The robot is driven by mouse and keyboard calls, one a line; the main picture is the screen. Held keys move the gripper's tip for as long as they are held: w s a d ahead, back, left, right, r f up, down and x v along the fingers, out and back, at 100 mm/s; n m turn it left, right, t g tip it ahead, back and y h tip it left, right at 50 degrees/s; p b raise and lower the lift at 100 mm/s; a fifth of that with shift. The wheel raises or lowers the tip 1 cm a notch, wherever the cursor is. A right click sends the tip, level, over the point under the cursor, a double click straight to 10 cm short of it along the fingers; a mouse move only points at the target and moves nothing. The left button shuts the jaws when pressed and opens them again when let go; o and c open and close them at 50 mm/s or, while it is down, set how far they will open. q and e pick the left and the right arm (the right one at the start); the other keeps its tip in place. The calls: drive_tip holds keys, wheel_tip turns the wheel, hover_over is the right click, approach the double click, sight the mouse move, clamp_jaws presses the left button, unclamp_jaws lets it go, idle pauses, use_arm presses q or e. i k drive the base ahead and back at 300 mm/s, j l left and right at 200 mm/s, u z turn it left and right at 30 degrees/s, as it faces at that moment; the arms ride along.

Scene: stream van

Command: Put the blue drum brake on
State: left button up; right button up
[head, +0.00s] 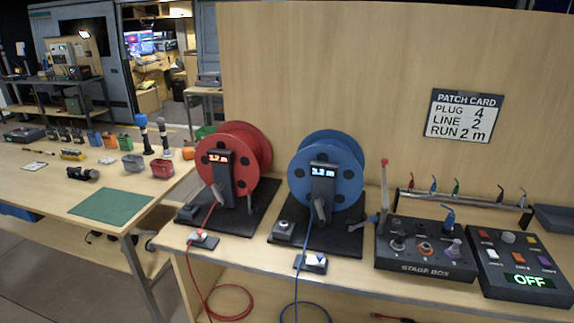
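The blue drum (334,197) stands on a black base plate (338,240) on the wooden bench. A dark upright post (322,185) in front of it carries a lit display that seems to read 3.2 m. A grey crank-like handle (319,209) hangs on the post. A small grey lever (366,222) sticks out, tilted, at the right side of the base; I cannot tell for sure which part is the brake. A blue cable (304,237) runs down through a small white-topped block (314,263) at the bench edge. Neither of my grippers is in view.
A red drum (240,180) stands to the left on its own base. The stage box (424,267) and a button panel (520,262) showing OFF stand to the right. The patch card (462,116) hangs on the back wall. Another table (100,180) holds small parts at left.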

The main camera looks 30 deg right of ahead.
sight(363, 224)
drive_tip(key=z, duration=1.65)
